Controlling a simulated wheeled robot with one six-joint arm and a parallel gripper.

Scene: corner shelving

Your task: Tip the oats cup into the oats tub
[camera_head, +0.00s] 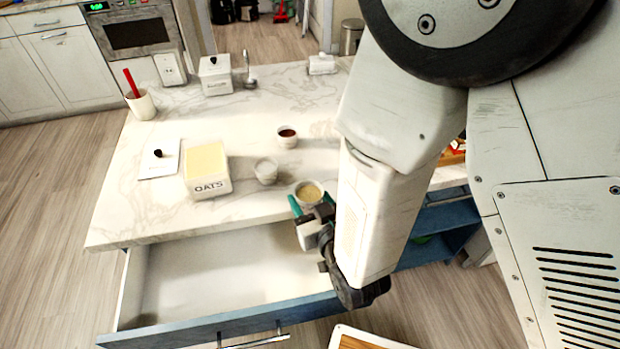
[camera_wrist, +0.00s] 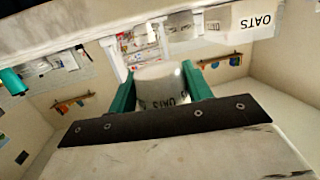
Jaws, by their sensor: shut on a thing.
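My gripper (camera_head: 312,204), with green fingers, is shut on the oats cup (camera_head: 308,193), a small white cup with tan contents showing at its mouth. The cup looks about upright, near the counter's front edge above the open drawer. In the wrist view the oats cup (camera_wrist: 160,88) sits between both fingers, its OATS label upside down. The oats tub (camera_head: 207,170), a white square tub marked OATS with a pale yellow top surface, stands on the counter to the left of my gripper. The oats tub (camera_wrist: 256,20) also shows at the wrist view's upper right. Cup and tub are apart.
A white cup (camera_head: 266,171) and a cup with dark brown contents (camera_head: 288,138) stand between the tub and my gripper. A flat white lid (camera_head: 158,163) with a black knob lies left of the tub. The drawer (camera_head: 215,277) is open below. A lidded canister (camera_head: 215,80) stands farther back.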

